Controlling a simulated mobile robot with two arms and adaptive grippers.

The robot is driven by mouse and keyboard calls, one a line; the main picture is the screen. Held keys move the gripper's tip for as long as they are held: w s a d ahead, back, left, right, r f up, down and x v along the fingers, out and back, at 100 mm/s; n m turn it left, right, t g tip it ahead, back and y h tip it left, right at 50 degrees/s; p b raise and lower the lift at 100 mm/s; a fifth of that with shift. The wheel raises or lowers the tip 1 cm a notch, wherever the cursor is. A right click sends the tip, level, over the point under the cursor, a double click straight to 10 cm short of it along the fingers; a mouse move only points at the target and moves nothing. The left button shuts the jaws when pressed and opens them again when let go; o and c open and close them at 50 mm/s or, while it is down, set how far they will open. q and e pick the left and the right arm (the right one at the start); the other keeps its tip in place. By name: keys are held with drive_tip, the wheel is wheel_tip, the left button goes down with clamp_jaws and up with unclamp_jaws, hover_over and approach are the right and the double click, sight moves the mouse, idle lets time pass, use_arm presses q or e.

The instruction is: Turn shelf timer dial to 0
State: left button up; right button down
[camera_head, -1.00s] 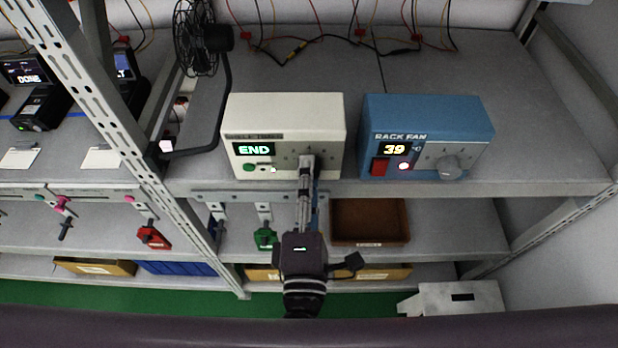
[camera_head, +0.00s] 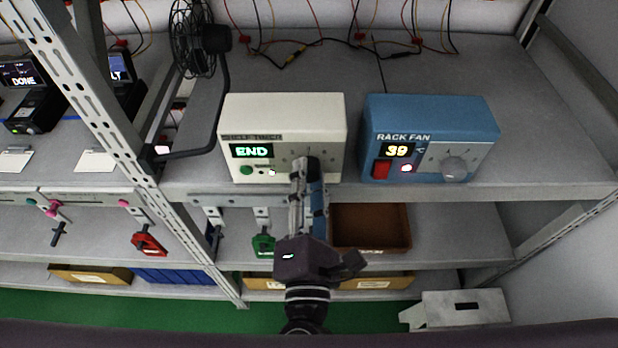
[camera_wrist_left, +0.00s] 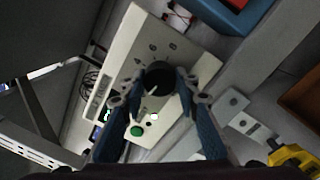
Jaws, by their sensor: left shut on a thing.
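The shelf timer (camera_head: 235,110) is a cream box on the upper shelf, with a green lit display reading "END" (camera_head: 251,151) and a green button (camera_head: 246,170). Its black dial (camera_wrist_left: 158,78) shows in the left wrist view, with a pale pointer line towards its lower left. My left gripper (camera_head: 308,165) reaches up to the front of the timer and hides the dial in the head view. In the wrist view its two fingers (camera_wrist_left: 160,88) are on either side of the dial, shut on it. My right gripper is not seen.
A blue rack fan box (camera_head: 430,110) with display "39" and a knob stands to the right. A black fan (camera_head: 193,40) on a bent arm stands left. A brown bin (camera_head: 370,225) and green clamp (camera_head: 263,244) are below. A metal rack post (camera_head: 85,110) stands left.

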use_arm(q)
drive_tip(key=shift+f, duration=0.1)
drive_tip(key=o, duration=1.2)
drive_tip(key=shift+c, duration=0.2)
drive_tip(key=s, duration=1.2)
drive_tip(key=shift+f, duration=0.3)
